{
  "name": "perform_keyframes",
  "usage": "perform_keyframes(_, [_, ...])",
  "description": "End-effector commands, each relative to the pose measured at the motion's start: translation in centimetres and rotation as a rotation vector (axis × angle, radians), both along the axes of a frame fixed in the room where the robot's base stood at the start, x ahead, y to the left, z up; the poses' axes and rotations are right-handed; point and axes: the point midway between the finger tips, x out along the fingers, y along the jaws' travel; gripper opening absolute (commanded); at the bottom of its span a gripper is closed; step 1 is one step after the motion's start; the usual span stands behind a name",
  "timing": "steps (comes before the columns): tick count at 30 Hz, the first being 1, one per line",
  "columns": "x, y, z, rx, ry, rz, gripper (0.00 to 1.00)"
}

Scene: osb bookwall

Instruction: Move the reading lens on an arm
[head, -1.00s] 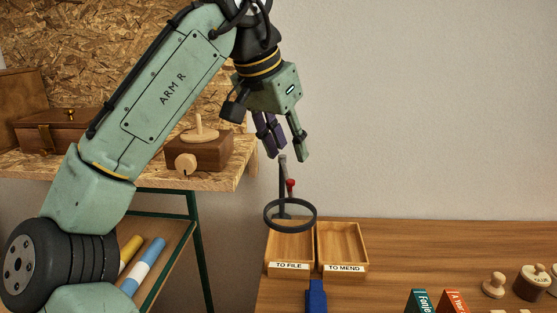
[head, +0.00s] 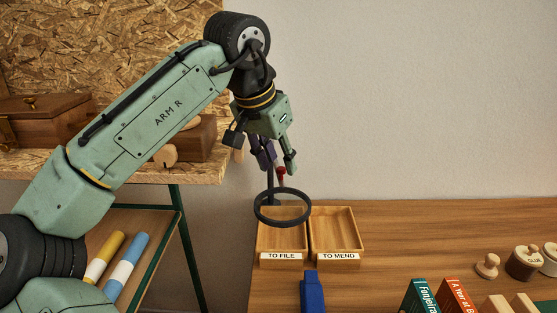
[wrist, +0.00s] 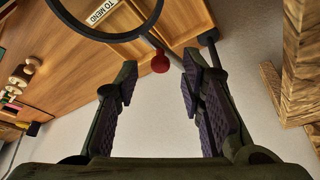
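In the wrist view the ring (wrist: 115,39) is at the top, and the red knob (wrist: 160,62) shows between the fingertips, with a gap on each side. My gripper (head: 279,164) points down at the knob. It is open and empty; its fingers (wrist: 160,72) are spread around the line to the knob, and I see no contact. The lens post is partly hidden behind my gripper in the head view.
The trays are labelled TO FILE (head: 262,240) and TO MEND (head: 355,242). A blue object (head: 312,292) lies in front of them. Books (head: 423,297) and a GLUE pot (head: 524,263) stand at right. An OSB shelf (head: 215,172) is left of my gripper.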

Motion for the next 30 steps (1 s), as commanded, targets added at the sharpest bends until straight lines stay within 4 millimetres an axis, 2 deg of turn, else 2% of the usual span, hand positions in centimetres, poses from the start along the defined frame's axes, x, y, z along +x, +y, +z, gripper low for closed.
perform_keyframes(4, [0.28, -0.18, -0.85, 0.0, 0.0, 0.0, 0.36])
perform_keyframes(12, [0.32, -0.23, -1.01, 0.0, 0.0, 0.0, 0.36])
perform_keyframes(27, [0.32, -0.23, -0.97, 0.0, 0.0, 0.0, 0.03])
perform_keyframes(30, [0.32, -0.23, -0.97, 0.0, 0.0, 0.0, 0.0])
